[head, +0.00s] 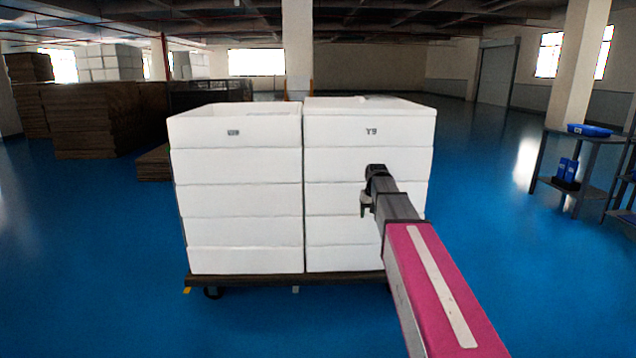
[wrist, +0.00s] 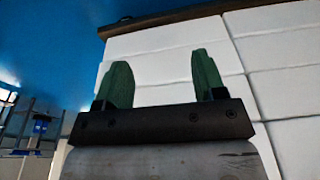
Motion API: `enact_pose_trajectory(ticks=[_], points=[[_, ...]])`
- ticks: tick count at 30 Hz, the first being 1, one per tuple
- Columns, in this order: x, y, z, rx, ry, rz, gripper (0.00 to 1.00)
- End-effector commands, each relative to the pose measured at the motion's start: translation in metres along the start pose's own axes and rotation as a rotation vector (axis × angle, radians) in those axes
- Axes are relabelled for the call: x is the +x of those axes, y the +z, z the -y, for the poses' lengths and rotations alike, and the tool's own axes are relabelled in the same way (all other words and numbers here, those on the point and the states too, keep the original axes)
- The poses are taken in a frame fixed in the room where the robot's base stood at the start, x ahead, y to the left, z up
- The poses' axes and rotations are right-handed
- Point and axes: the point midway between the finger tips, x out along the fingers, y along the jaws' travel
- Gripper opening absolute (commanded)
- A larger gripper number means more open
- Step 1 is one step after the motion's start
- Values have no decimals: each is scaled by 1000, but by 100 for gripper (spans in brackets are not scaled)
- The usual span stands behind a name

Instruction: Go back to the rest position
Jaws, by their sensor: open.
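My gripper (head: 368,208) is at the end of my outstretched arm, in front of the right stack of white boxes (head: 365,150) in the head view. In the wrist view my gripper (wrist: 160,85) shows two green fingers spread apart, with nothing between them. The white boxes (wrist: 160,60) fill the background behind the fingers. I cannot tell the exact gap between the fingers and the boxes.
A left stack of white boxes (head: 240,200) stands beside the right one on a low wheeled cart (head: 270,280). A dark shelf table (head: 575,185) with blue items stands at the right. Brown stacks (head: 95,120) stand at the back left. Blue floor (head: 90,270) is clear at the left.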

Motion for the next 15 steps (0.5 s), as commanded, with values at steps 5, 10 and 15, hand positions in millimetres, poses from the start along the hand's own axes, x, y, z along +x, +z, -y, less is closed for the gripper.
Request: enact_pose_trajectory(ticks=[5,10,15], points=[[56,90,6,2,2,47,64],[97,168,10,3,3,88,64],[127,245,14,4,5,126,64]])
